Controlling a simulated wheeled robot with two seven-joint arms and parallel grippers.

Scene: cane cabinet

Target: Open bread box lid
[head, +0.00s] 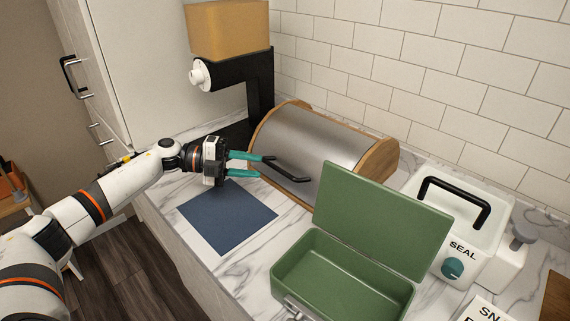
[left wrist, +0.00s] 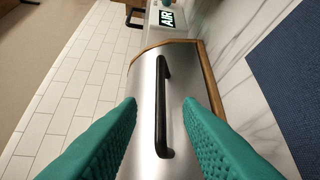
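The bread box (head: 318,140) stands on the counter against the tiled wall, with a closed rounded silver lid and wooden end panels. Its black bar handle (head: 286,170) is at the lower front of the lid. My left gripper (head: 262,164) has teal fingers and is open at the left end of the handle. In the left wrist view the handle (left wrist: 162,108) lies between the two spread fingers, apart from both, with the silver lid (left wrist: 146,95) behind it. My right gripper is not in view.
An open green box (head: 345,275) stands in front of the bread box on the right. A white sealer (head: 465,240) is further right. A dark blue mat (head: 227,215) lies below my left gripper. A black dispenser with a tan container (head: 228,32) stands behind.

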